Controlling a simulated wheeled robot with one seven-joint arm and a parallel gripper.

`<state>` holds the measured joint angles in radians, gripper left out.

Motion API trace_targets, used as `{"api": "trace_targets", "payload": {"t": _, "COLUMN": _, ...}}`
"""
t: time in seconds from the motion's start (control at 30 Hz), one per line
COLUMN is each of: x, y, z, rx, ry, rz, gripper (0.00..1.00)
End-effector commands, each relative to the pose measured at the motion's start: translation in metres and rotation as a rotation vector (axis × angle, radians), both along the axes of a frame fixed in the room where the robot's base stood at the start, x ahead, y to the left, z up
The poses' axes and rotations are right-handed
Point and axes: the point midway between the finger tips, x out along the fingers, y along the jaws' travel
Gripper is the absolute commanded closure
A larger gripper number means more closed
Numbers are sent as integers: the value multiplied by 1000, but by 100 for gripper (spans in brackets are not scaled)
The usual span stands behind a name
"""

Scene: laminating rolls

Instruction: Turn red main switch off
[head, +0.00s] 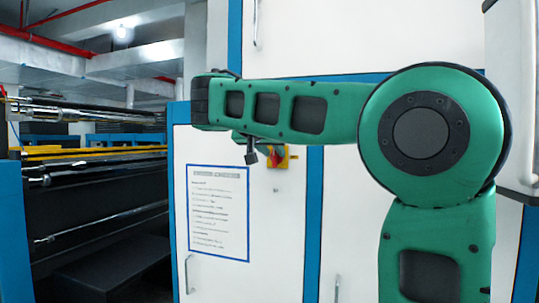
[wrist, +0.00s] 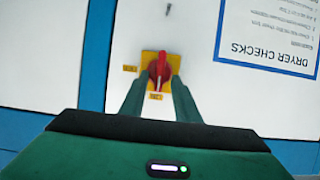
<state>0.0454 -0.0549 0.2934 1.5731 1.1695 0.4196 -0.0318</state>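The red main switch (head: 277,161) is a red knob on a yellow plate, on the white cabinet door, partly behind my arm in the head view. In the wrist view the red knob (wrist: 158,71) stands between and just beyond my fingertips, with its handle along the picture's vertical. My gripper (wrist: 157,88) points at the yellow plate with its two green fingers apart, one on each side of the knob. No contact with the knob can be made out. In the head view only a dark end part of my gripper (head: 251,157) shows, left of the switch.
A paper checklist (head: 218,212) with a blue border hangs on the door left of the switch; its "DRYER CHECKS" heading shows upside down in the wrist view (wrist: 270,35). Blue cabinet frames (head: 313,225) flank the door. Rollers and dark machinery (head: 95,205) stand at left.

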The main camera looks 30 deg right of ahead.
Motion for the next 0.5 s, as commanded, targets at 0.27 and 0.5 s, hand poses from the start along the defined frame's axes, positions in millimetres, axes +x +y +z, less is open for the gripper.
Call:
{"api": "trace_targets", "payload": {"t": 0.27, "x": 0, "y": 0, "z": 0, "rx": -1, "ry": 1, "rz": 0, "gripper": 100}}
{"api": "trace_targets", "payload": {"t": 0.5, "x": 1, "y": 0, "z": -1, "rx": 0, "ry": 1, "rz": 1, "gripper": 100}}
